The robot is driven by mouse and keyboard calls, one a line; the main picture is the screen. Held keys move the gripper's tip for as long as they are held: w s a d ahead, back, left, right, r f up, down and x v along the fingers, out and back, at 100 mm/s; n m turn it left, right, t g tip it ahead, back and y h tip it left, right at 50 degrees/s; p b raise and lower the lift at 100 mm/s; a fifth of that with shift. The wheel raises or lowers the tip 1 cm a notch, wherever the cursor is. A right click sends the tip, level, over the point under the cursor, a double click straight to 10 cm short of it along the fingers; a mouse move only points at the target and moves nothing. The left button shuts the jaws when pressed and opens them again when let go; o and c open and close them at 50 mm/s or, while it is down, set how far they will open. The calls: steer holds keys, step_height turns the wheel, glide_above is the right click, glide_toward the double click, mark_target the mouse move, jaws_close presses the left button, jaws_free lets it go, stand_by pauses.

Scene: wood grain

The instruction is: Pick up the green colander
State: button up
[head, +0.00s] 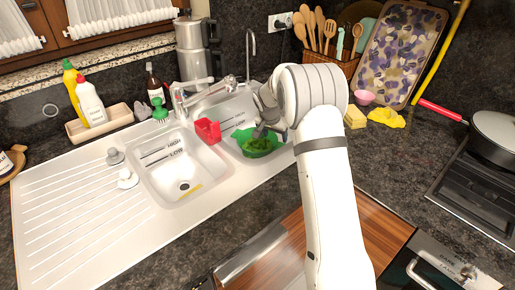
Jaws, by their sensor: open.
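The green colander (262,152) sits in the right basin of the white sink, with darker green contents inside it. My gripper (263,133) is over the colander, close to its upper side, with its jaws open. I cannot tell whether the fingers touch the colander or its contents. My arm comes in from the lower right and covers the area just right of the basin.
A red holder (207,131) stands on the divider between the basins. The tap (180,98) rises behind the sink. Bottles (90,103) stand in a tray at the back left. Yellow sponges (355,117) and a pan (494,132) are at the right.

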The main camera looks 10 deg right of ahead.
mark_target(279, 146)
steer(key=x, duration=0.3)
steer(key=p+x, duration=0.1)
steer(key=x, duration=0.2)
steer(key=shift+d+f, duration=0.3)
steer(key=shift+f, duration=0.05)
steer(key=shift+c, duration=0.4)
jaws_close()
